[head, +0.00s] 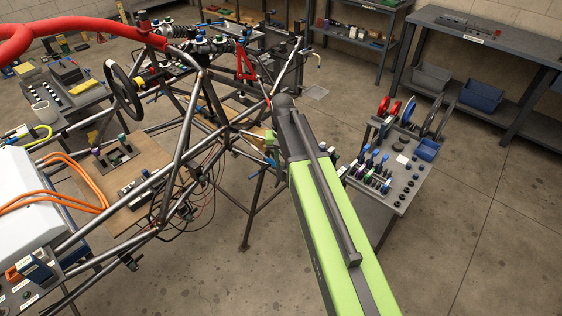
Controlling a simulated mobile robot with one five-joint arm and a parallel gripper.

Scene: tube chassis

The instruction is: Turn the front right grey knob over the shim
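The tube chassis (182,150) fills the left and middle of the head view. I cannot pick out the front right grey knob or the shim; they are hidden or too small to tell. Small blue-handled parts (273,163) show at the chassis's right side, just left of my arm, but I cannot tell exactly what they are. My green and dark arm reaches from the bottom up to the chassis's right edge. My gripper cannot be made out; the arm hides what lies beyond its far end.
A grey cart (392,203) with coloured-handled tools, small dark round parts and reels stands right of my arm. The concrete floor (480,240) at the lower right is clear.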

